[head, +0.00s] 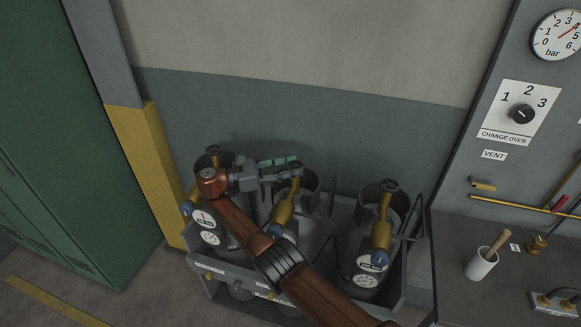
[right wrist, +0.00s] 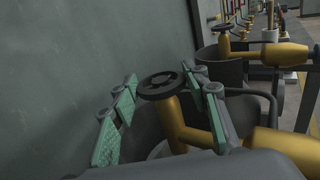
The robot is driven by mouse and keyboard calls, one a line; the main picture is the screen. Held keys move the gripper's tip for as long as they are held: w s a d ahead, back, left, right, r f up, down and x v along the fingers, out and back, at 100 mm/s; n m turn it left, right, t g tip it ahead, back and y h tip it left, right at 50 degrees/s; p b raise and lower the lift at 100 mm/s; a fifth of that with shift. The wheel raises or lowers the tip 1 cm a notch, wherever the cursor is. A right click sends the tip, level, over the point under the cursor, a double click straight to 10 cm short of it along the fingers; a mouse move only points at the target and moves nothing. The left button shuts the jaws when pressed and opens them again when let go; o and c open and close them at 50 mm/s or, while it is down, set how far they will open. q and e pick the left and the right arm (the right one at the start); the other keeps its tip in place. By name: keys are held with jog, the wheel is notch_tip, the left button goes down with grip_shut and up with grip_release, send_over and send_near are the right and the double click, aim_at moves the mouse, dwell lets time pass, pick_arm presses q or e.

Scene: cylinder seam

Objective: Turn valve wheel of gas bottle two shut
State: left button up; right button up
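Three grey gas bottles with brass valves stand in a row. The middle one, which I take as bottle two (head: 283,207), is partly hidden by my right arm. Its dark valve wheel (head: 295,168) sits on top of the brass valve body; the wheel also shows in the right wrist view (right wrist: 163,85). My right gripper (head: 289,169) is at this wheel, coming from the left. In the right wrist view its two green-padded fingers are spread, one on each side of the wheel, with gaps visible; it is open. My left gripper is not in view.
The left bottle's wheel (head: 213,150) is close behind my right wrist. The right bottle's wheel (head: 389,186) stands apart. A grey rack (head: 232,284) holds the bottles close to the wall. A bench (head: 455,250) with a white cup (head: 481,264) is at right.

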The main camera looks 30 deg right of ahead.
aim_at(291, 166)
jog(key=o, duration=0.5)
jog(key=shift+d+f, duration=0.1)
notch_tip(291, 166, up, 10)
jog(key=shift+r, duration=0.1)
jog(key=shift+c, duration=0.7)
